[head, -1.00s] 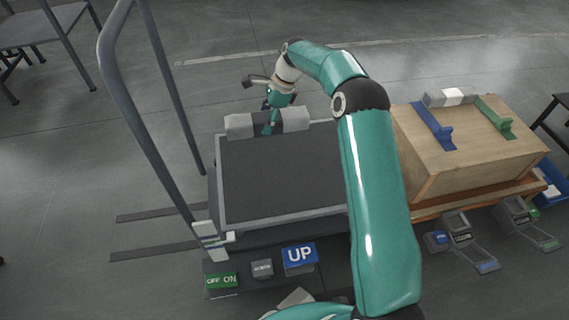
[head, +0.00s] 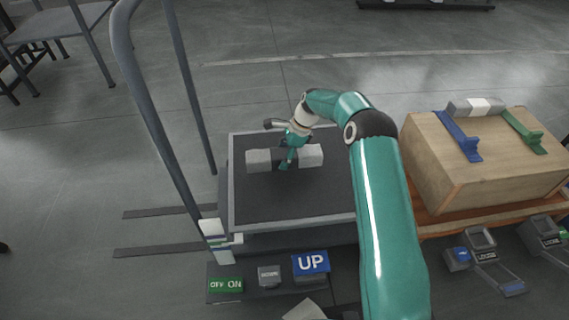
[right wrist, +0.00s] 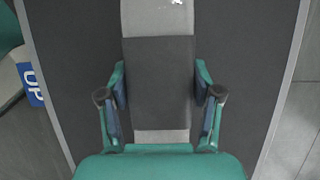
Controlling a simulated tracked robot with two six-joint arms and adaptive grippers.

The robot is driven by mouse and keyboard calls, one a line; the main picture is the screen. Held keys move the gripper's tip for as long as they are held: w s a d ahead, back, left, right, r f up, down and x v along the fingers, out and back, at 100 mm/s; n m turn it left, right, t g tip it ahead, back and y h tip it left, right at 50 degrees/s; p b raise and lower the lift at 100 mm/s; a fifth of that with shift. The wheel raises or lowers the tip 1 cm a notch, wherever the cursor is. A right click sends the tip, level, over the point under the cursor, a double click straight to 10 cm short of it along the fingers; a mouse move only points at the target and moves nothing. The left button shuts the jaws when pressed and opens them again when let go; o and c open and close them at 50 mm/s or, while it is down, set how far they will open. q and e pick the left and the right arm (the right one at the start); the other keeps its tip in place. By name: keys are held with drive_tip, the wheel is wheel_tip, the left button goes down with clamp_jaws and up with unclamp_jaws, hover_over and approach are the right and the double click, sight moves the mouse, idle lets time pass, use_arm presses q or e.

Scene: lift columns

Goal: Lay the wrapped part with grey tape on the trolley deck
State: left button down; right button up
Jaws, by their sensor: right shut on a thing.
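The wrapped part with grey tape (head: 311,155) is a long light-grey bar with a wide dark-grey band around its middle. My right gripper (head: 288,158) is shut across that dark band. The part lies lengthwise left to right over the far half of the dark trolley deck (head: 290,200); I cannot tell whether it touches the deck. In the right wrist view the band (right wrist: 160,80) is between my two fingers, with the dark deck on both sides. My left gripper is not in view.
A wooden box (head: 430,170) at right carries another grey bar with a white band (head: 478,106), plus a blue bracket (head: 458,136) and a green bracket (head: 525,132). The trolley's tall handle (head: 145,90) rises at left. An UP panel (head: 311,262) is in front.

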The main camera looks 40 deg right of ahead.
wheel_tip(320, 180, down, 3)
drive_tip(key=shift+f+b, duration=0.1)
drive_tip(key=shift+b, duration=0.3)
drive_tip(key=o, duration=1.7)
drive_tip(key=p+v, duration=0.4)
drive_tip(key=v, duration=0.8)
